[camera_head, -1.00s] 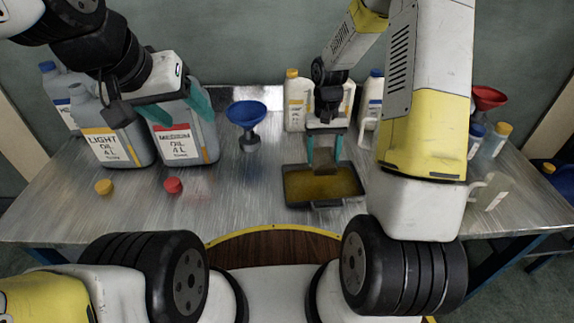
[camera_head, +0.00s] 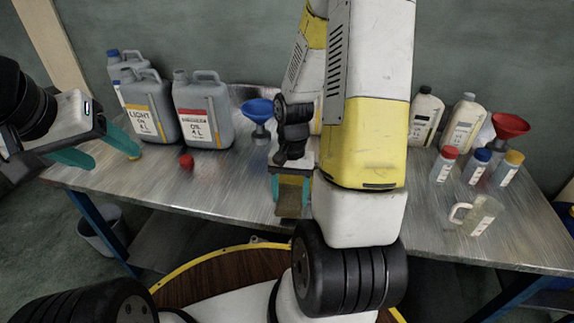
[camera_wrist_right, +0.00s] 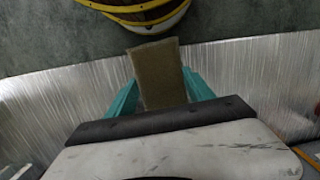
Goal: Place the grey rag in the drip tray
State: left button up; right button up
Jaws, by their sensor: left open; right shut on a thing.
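My right gripper (camera_head: 290,190) is shut on a flat, olive-grey cloth piece, which I take as the grey rag (camera_head: 290,203). The rag hangs down near the table's front edge. In the right wrist view the rag (camera_wrist_right: 158,75) stands out between the teal fingers, over the table edge.
Grey oil jugs (camera_head: 203,115) and a blue funnel (camera_head: 260,110) stand at the back left, with a red cap (camera_head: 186,161) in front. Pale bottles (camera_head: 462,125), small capped bottles (camera_head: 475,167), a red funnel (camera_head: 508,125) and a clear jug (camera_head: 480,215) stand right. A bucket (camera_head: 100,230) is below.

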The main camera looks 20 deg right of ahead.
send_over(311, 182)
jog(key=shift+f, duration=2.5)
jog(key=shift+f, duration=0.15)
jog(key=o, duration=1.2)
